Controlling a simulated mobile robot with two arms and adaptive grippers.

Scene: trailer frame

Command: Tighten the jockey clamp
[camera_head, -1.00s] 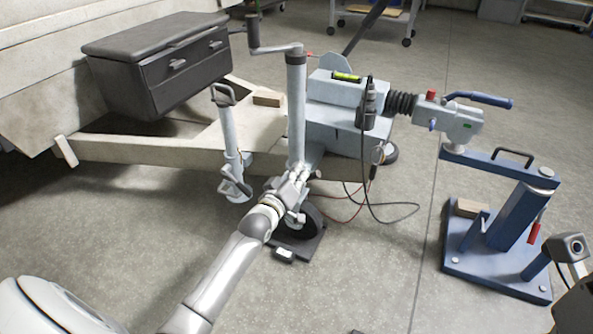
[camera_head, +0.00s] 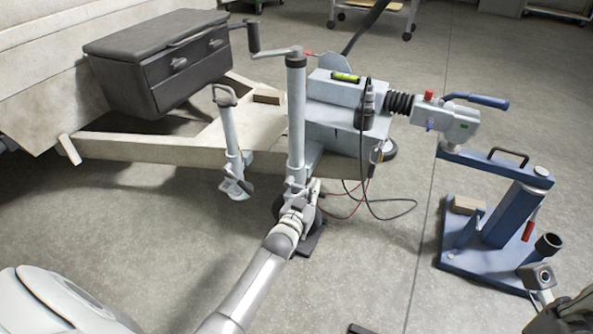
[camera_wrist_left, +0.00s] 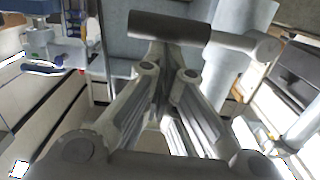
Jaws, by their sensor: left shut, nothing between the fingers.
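The jockey wheel's grey tube (camera_head: 296,115) stands upright at the trailer frame, with a crank handle (camera_head: 253,40) on top. My left gripper (camera_head: 307,187) is low beside this tube and partly covers the clamp area and the wheel. In the left wrist view, a dark bar with a pale rod end, apparently the clamp handle (camera_wrist_left: 170,25), lies across just beyond the fingertips. My left gripper (camera_wrist_left: 170,72) is shut there with nothing between its fingers. I cannot tell whether they touch the bar. Part of my right arm shows at the lower right; its fingers are not clear.
A second prop stand (camera_head: 231,140) is left of the tube. The coupling head (camera_head: 455,122) sits over a blue stand (camera_head: 490,270) at the right. A black cable (camera_head: 385,222) hangs to the floor. A dark drawer box (camera_head: 155,60) is on the frame. Floor in front is mostly clear.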

